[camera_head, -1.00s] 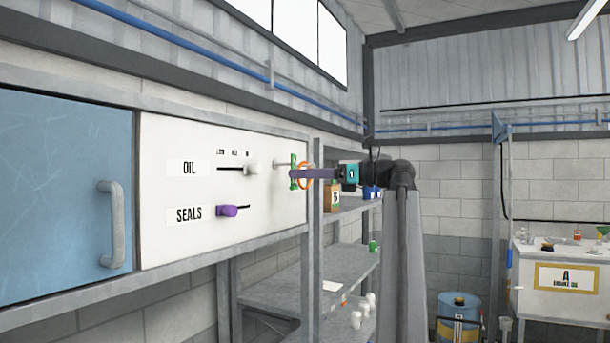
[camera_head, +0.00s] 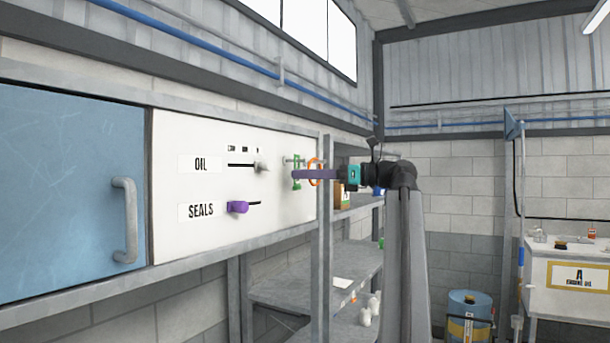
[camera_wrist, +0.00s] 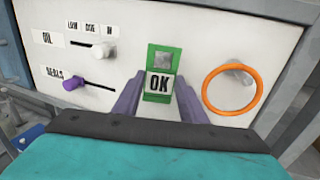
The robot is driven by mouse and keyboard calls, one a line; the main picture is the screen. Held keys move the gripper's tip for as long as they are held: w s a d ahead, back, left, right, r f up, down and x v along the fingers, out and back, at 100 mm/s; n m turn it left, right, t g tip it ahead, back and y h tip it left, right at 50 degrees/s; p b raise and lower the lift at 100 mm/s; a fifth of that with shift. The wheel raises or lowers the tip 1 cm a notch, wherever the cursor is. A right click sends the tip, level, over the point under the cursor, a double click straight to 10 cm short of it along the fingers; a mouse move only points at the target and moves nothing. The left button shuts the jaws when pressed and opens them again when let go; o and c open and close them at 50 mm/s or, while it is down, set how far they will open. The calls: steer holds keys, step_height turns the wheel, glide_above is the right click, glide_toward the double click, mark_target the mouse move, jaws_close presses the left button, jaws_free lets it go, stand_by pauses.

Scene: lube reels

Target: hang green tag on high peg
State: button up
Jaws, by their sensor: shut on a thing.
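The green tag (camera_wrist: 176,56) has a white OK label and a square opening at its top. It sits upright between the two purple fingers of my gripper (camera_wrist: 160,96), which is shut on its lower part. Something grey shows through the opening; I cannot tell whether it is a peg passing through. In the head view the green tag (camera_head: 296,182) is at the tip of my gripper (camera_head: 297,174), close to a grey peg (camera_head: 287,160) on the white panel. An orange ring (camera_wrist: 207,100) hangs around another peg (camera_wrist: 238,70) to the right.
The white panel (camera_head: 200,240) carries an OIL slider (camera_head: 262,167) and a purple SEALS slider (camera_head: 237,207) left of the tag. A blue door (camera_head: 60,190) is further left. Grey shelves (camera_head: 295,290) stand right of the panel, near my arm.

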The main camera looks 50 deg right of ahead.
stand_by(0.3)
steer(key=o, duration=1.1)
steer(key=shift+s, duration=0.1)
steer(key=b+v, duration=0.5)
steer(key=v, duration=0.8)
steer(key=shift+s+d, duration=0.2)
steer(key=shift+s, duration=0.1)
steer(key=shift+s, duration=0.1)
